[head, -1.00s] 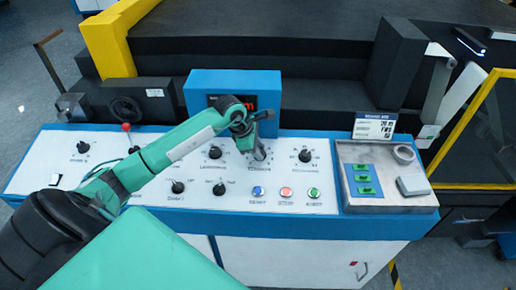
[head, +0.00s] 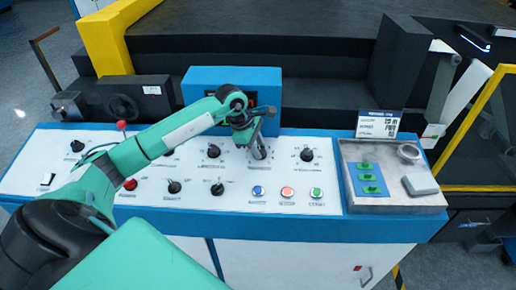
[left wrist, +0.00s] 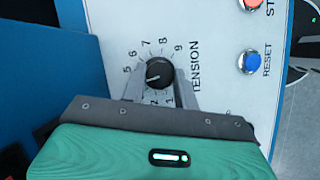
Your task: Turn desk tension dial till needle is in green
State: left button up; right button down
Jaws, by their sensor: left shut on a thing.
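The tension dial (left wrist: 159,73) is a round black knob in the left wrist view, with a number scale around it and the word TENSION beside it. Its pale pointer mark faces lower left, between the 5 and the 2; the numbers there are hidden by a finger. My left gripper (left wrist: 160,82) has one grey finger on each side of the knob and is shut on it. In the head view my left gripper (head: 259,152) reaches down to the desk panel and hides the dial. No needle or green zone can be made out. My right gripper is out of view.
The blue display box (head: 205,78) stands behind the panel, its screen mostly covered by my arm. Other black knobs (head: 307,155) and blue, red and green buttons (head: 287,191) are close by. A grey tray (head: 345,160) with green switches is at the right.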

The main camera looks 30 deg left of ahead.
pick_arm(q)
jog(key=o, duration=1)
jog(key=b+v, duration=0.3)
jog(key=v, duration=1.1)
jog(key=shift+d, duration=0.1)
jog(key=shift+f, duration=0.1)
